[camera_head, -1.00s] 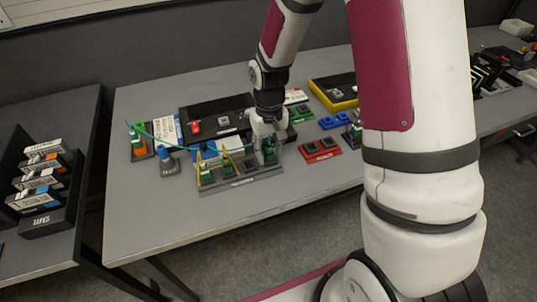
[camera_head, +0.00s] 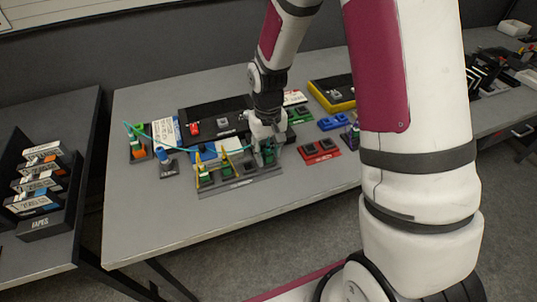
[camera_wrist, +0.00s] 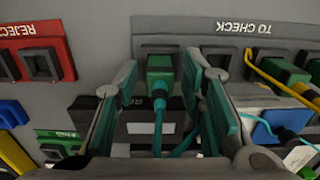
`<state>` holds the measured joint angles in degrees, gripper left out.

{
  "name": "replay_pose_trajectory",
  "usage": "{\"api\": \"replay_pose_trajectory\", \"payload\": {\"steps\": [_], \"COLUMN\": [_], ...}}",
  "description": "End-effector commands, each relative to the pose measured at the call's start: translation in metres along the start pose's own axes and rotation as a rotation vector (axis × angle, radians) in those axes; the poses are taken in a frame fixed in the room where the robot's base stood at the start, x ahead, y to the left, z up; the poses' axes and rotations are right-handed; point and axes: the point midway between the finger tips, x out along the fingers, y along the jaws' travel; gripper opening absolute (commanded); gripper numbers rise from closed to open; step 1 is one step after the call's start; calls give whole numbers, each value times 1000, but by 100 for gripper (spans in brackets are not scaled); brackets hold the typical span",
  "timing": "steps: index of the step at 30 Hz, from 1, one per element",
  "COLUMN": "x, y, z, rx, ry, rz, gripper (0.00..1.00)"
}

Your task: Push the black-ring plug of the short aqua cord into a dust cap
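In the wrist view a green plug (camera_wrist: 160,66) with an aqua cord (camera_wrist: 158,118) stands in a socket of the grey TO CHECK board (camera_wrist: 205,25). A dark band shows near the cord end of the plug, but I cannot be sure it is the black ring. My gripper (camera_wrist: 165,85) is open, its fingers on either side of the plug with gaps between. Aqua cord (camera_head: 138,131) also shows at the table's left. I cannot identify a dust cap.
Yellow-corded green plugs (camera_wrist: 285,70) sit beside my right finger. The red REJECT board (camera_wrist: 40,50) is at left in the wrist view. A blue-topped stand (camera_head: 165,160) and black board (camera_head: 205,115) are nearby. The table's front left is clear.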

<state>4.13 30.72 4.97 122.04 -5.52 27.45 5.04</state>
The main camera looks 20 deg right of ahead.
Motion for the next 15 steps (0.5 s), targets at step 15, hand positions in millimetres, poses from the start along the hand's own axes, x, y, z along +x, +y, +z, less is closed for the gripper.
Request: {"api": "replay_pose_trajectory", "payload": {"steps": [15], "x": [0], "y": [0], "z": [0], "rx": [0], "ry": [0], "rz": [0], "gripper": [0]}}
